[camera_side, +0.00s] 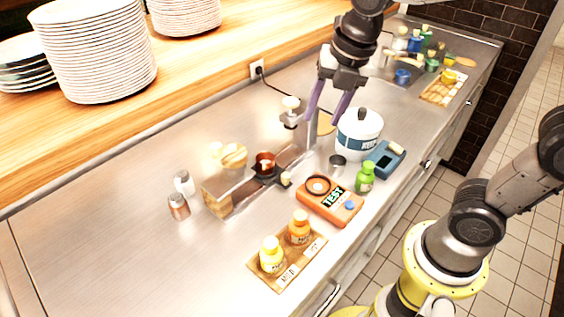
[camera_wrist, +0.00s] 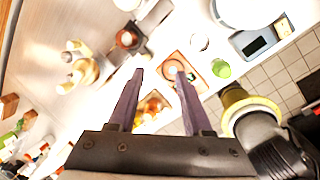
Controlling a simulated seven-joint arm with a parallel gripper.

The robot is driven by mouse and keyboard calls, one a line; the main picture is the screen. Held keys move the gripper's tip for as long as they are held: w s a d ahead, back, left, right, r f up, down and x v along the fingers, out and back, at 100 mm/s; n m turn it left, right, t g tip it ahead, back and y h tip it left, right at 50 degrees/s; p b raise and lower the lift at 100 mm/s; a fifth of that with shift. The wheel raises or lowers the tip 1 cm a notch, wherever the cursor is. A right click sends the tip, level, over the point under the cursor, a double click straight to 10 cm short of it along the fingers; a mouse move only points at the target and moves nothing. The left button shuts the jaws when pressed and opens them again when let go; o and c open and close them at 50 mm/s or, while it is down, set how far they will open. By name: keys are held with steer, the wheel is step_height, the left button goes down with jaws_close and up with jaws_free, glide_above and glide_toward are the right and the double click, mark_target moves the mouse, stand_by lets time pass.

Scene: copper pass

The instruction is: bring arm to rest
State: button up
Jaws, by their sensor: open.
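My gripper (camera_side: 328,104) hangs above the steel counter (camera_side: 118,230), near the back of the work area. Its two long purple fingers are apart and nothing is between them. In the wrist view the gripper (camera_wrist: 160,95) also shows spread fingers with the counter far below. A wooden and metal stand (camera_side: 226,195) with a small copper-coloured cup (camera_side: 265,163) on it is below and left of the gripper. The fingers appear apart from everything, though one overlaps the stand's upright in the side view.
An orange tester (camera_side: 338,207), a green bottle (camera_side: 365,178), a blue device (camera_side: 384,158) and a white lidded pot (camera_side: 359,133) stand to the right. Two bottles sit on a wooden board (camera_side: 262,281) in front. Stacked plates (camera_side: 98,50) fill the shelf.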

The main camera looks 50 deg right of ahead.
steer(key=s+d+m+t, duration=0.1)
steer(key=s+d+m, duration=0.1)
steer(key=s+m, duration=0.5)
steer(key=s+d+f+m+t, duration=0.1)
steer(key=s+m, duration=0.6)
steer(key=m, duration=1.2)
steer(key=shift+d+f+t, duration=0.15)
steer(key=shift+d+t, duration=0.15)
steer(key=shift+d, duration=0.35)
steer(key=shift+s, duration=0.1)
